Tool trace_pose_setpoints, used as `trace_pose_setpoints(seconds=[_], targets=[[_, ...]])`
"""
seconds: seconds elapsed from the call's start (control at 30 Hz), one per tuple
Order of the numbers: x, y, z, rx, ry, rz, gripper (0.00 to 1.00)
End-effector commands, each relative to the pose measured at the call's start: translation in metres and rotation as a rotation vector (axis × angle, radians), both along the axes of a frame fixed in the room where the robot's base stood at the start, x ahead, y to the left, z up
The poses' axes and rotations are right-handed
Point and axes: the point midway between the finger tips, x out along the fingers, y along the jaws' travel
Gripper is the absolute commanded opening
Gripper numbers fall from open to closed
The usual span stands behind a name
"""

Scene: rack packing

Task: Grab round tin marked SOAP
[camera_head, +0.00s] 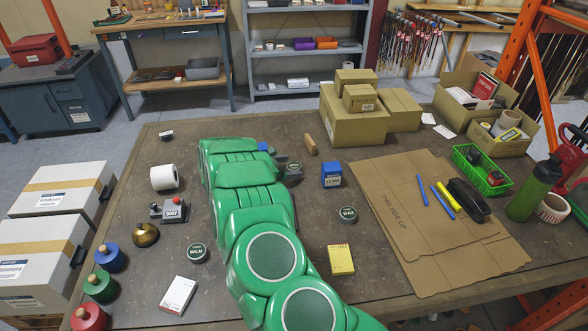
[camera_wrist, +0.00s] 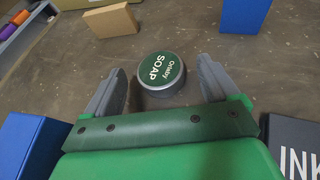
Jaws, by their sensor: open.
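The round tin marked SOAP (camera_wrist: 160,74) has a dark green lid and a grey metal side and stands upright on the table. In the wrist view it lies between the two grey fingers of my open gripper (camera_wrist: 160,66), with visible gaps on both sides. In the head view the tin (camera_head: 294,168) shows small at the end of my green arm, its label too small to read, and my gripper (camera_head: 283,165) is partly hidden by the arm.
A tan block (camera_head: 310,145) and a blue box (camera_head: 331,174) stand close to the tin. Similar round tins marked WAX (camera_head: 348,214) and BALM (camera_head: 198,253) stand apart. A box lettered INK (camera_wrist: 296,145) is near my gripper's right side, a blue box (camera_wrist: 30,145) near its left.

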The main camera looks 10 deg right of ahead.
Motion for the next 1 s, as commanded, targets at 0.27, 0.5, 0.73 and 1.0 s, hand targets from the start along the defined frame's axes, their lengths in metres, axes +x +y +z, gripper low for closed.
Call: trace_pose_setpoints(seconds=[0.27, 0.5, 0.73, 1.0], targets=[[0.004, -0.0101, -0.0042, -0.001, 0.0, -0.001, 0.88], [0.0041, -0.0099, -0.004, -0.001, 0.0, 0.0, 0.78], [0.0042, -0.0098, -0.004, 0.0, 0.0, 0.0, 0.42], [0.0041, -0.0099, -0.004, 0.0, 0.0, 0.0, 0.26]])
